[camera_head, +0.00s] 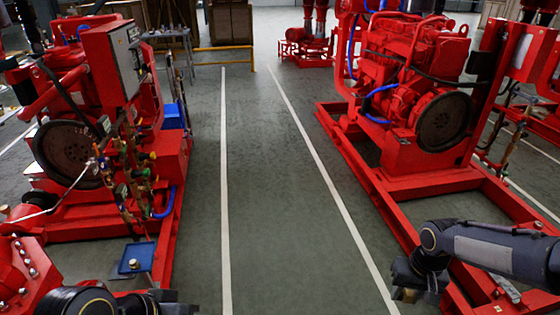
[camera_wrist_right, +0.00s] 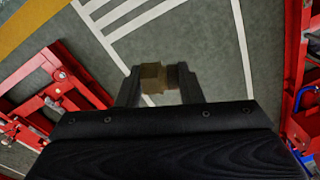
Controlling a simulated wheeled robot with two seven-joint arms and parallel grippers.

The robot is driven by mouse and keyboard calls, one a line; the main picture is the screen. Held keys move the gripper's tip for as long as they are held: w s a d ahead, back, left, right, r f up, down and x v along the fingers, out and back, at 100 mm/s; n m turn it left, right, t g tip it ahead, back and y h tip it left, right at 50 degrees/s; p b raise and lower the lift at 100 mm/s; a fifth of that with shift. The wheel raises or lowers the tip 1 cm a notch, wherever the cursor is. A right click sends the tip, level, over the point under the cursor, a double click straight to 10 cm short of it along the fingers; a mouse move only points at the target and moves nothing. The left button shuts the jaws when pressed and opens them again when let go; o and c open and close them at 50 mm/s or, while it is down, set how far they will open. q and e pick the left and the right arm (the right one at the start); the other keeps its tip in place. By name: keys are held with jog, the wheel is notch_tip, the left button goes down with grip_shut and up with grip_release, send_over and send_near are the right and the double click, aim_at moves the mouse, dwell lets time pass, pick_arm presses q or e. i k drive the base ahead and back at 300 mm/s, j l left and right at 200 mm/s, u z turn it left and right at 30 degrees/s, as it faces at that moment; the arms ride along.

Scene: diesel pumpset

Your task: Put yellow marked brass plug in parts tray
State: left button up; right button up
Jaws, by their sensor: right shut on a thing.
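My right gripper (camera_head: 406,292) is at the lower right of the head view, over the floor beside the right pumpset's red base frame. It is shut on a brass plug (camera_wrist_right: 160,79), which sits between the two dark fingers in the right wrist view. No clear yellow mark can be made out on it. A small blue tray (camera_head: 131,274) is at the lower left, beside the left pumpset, with a small brass-coloured piece (camera_head: 133,264) on it. My right gripper is far from this tray. My left arm shows at the bottom left edge, near the tray; its fingertips cannot be made out.
Red pumpsets stand on the left (camera_head: 75,150) and right (camera_head: 425,110). The left one carries several valves and pipes (camera_head: 135,175). A grey floor aisle (camera_head: 275,200) with white lines lies clear between them. A blue box (camera_head: 173,116) sits by the left set.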

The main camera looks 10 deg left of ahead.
aim_at(141, 253)
jog(key=i+j+u, duration=0.15)
jog(key=i+u, duration=0.75)
jog(key=i+l+u, duration=0.1)
jog(key=i+u, duration=0.3)
jog(key=i+l+u, duration=0.2)
jog(key=i+u, duration=0.25)
jog(key=i+j+u, duration=0.1)
jog(key=u, duration=0.35)
jog(key=i+u, duration=0.2)
jog(key=u, duration=0.25)
jog(key=i+u, duration=0.2)
jog(key=u, duration=0.25)
jog(key=i+u, duration=0.2)
jog(key=u, duration=0.25)
